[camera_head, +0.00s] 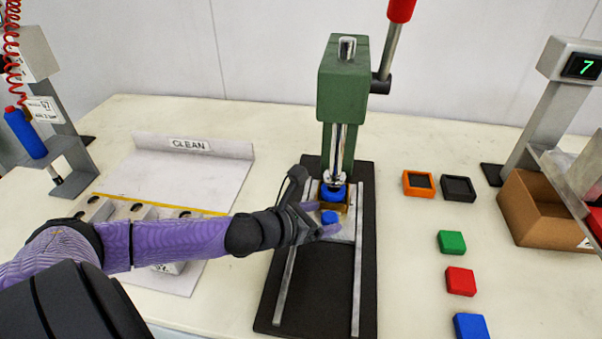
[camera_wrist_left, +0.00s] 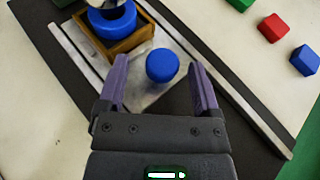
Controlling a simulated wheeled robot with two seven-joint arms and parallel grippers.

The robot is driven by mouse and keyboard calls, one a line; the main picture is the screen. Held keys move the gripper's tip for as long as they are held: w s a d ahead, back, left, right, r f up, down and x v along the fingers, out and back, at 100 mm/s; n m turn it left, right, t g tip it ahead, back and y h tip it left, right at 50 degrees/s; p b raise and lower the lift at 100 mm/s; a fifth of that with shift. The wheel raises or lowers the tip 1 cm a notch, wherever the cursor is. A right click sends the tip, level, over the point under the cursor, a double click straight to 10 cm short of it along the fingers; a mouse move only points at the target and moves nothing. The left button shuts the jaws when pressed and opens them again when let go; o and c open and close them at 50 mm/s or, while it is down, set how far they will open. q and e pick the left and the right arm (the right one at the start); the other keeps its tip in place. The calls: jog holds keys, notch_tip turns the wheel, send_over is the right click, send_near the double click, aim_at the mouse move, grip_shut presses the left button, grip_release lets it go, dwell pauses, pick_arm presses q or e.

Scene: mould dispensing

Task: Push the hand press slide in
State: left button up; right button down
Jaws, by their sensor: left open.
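The green hand press (camera_head: 343,90) stands upright at the back middle of the table, with a red-handled lever (camera_head: 400,10) raised at its right. Its slide (camera_head: 344,232) is a light metal plate between two rails on a black base (camera_head: 318,285). A blue round knob (camera_head: 329,217) stands on the front of the slide; it also shows in the left wrist view (camera_wrist_left: 162,65). A brown mould (camera_wrist_left: 143,38) with a blue ring on top sits behind the knob, under the ram. My left gripper (camera_head: 325,220) is open, its fingers on either side of the knob. My right gripper is out of view.
Orange (camera_head: 419,183), black (camera_head: 458,189), green (camera_head: 452,242), red (camera_head: 461,281) and blue (camera_head: 470,326) pieces lie right of the press. A cardboard box (camera_head: 540,212) stands under a display stand. A "CLEAN" tray (camera_head: 170,180) lies at the left. The front of the base is clear.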

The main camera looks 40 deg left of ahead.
pick_arm(q)
jog(key=p+v, duration=0.3)
jog(key=v, duration=0.3)
jog(key=shift+r, duration=0.15)
jog(key=shift+s+a+r, duration=0.1)
jog(key=shift+s+a, duration=0.05)
jog(key=shift+s, duration=0.35)
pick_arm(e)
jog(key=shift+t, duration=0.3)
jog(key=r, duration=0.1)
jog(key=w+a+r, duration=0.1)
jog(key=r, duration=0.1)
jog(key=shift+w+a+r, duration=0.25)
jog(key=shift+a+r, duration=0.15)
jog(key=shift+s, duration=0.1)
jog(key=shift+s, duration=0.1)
